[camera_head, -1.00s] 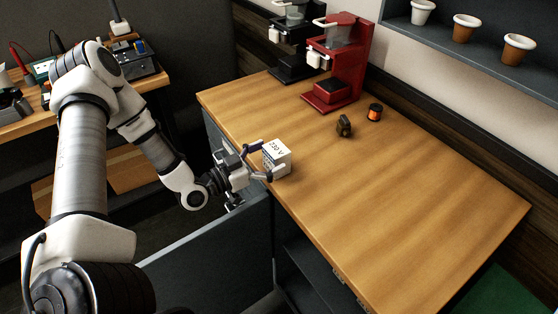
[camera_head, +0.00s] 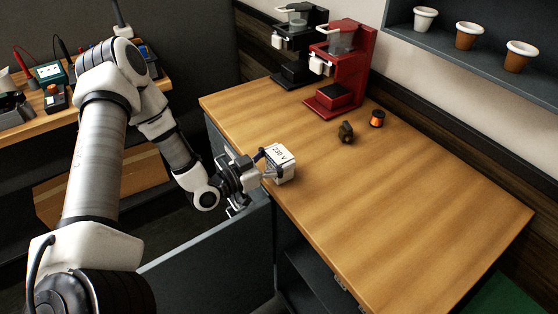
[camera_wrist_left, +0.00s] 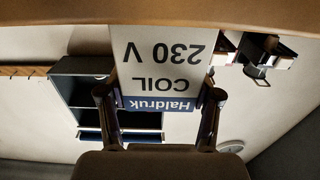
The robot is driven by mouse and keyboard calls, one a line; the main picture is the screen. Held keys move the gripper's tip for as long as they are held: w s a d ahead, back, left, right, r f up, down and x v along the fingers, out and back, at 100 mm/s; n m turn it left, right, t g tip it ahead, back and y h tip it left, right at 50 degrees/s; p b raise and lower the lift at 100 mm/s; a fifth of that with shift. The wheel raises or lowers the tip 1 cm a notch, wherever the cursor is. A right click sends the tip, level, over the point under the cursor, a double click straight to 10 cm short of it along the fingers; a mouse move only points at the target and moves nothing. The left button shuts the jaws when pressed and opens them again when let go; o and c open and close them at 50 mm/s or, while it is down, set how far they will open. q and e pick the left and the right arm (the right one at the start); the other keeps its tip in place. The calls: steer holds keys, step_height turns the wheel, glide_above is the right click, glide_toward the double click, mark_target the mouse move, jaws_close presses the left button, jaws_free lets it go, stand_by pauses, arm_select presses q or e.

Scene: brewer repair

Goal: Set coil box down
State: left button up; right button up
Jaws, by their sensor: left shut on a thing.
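The coil box (camera_head: 281,165) is a small white carton with "230 V" on its top. It is at the left edge of the wooden counter (camera_head: 400,210). My left gripper (camera_head: 268,163) is shut on it from the left, with a finger on each side. In the left wrist view the box (camera_wrist_left: 162,65) shows upside-down "COIL" and "230 V" print and a blue "Haldruk" band between the fingertips (camera_wrist_left: 160,110). I cannot tell whether its base touches the counter. My right gripper is not in view.
A red brewer (camera_head: 340,70) and a black brewer (camera_head: 296,45) stand at the back of the counter. A small dark part (camera_head: 346,132) and an orange-and-black spool (camera_head: 377,118) lie beyond the box. The counter's right and front areas are clear.

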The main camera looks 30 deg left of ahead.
mark_target(279, 154)
arm_select(q)
steer(key=shift+r, duration=0.7)
step_height(279, 154, up, 3)
steer(key=shift+f, duration=0.2)
steer(key=s+d+p, duration=0.1)
steer(key=s+p, duration=0.1)
steer(key=s, duration=0.6)
steer(key=s+d+p, duration=0.2)
steer(key=s+p, duration=0.1)
steer(key=s, duration=0.4)
steer(key=shift+s+d+r+p, duration=0.25)
steer(key=shift+s+r+p, duration=0.1)
steer(key=shift+r, duration=0.1)
